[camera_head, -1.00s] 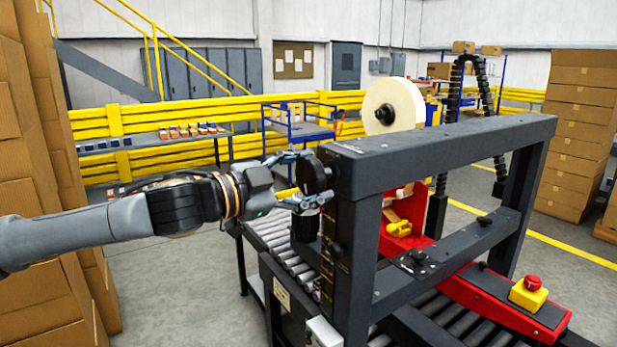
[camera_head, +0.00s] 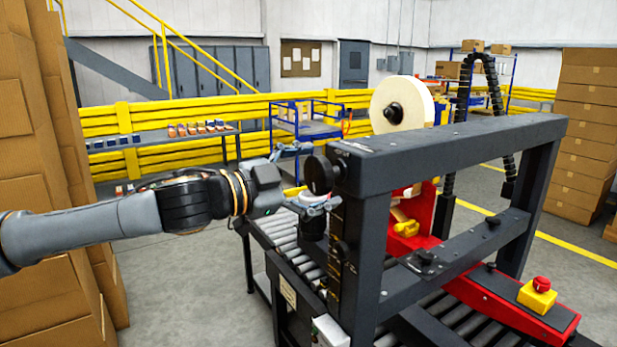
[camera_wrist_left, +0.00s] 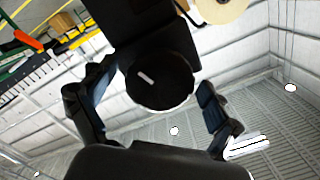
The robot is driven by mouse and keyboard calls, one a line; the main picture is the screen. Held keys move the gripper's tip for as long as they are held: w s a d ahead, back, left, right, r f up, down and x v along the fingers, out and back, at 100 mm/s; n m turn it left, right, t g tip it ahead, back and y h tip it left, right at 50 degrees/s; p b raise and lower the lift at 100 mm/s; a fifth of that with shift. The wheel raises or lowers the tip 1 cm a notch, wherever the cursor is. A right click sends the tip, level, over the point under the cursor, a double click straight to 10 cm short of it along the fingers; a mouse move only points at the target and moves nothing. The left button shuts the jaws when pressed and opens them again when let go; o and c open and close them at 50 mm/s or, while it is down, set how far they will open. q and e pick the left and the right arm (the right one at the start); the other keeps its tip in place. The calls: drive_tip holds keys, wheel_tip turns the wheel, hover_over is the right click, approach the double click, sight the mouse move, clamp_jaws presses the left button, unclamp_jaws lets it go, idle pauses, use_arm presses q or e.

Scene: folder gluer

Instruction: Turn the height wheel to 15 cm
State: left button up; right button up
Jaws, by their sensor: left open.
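The height wheel (camera_head: 319,174) is a round black knob at the left end of the dark frame's top beam. In the left wrist view it faces the camera, with a short white mark (camera_wrist_left: 146,77) left of and above its centre. My left gripper (camera_head: 310,176) is open at the wheel, one finger above it and one below. In the left wrist view my left gripper (camera_wrist_left: 156,82) shows a finger on each side of the wheel, with gaps. A scale runs down the post (camera_head: 336,235) below the wheel; its reading is too small to tell. My right gripper is not in view.
The dark frame (camera_head: 450,150) spans a roller conveyor (camera_head: 285,243). A tape roll (camera_head: 412,104) stands behind the beam. A red stop button (camera_head: 541,284) sits on a yellow box at right. Stacked cartons (camera_head: 28,130) stand close to my left arm.

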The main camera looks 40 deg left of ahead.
use_arm(q)
drive_tip(key=shift+s, duration=0.1)
drive_tip(key=v, duration=1.1)
drive_tip(key=shift+s+a, duration=0.15)
drive_tip(key=shift+s, duration=0.2)
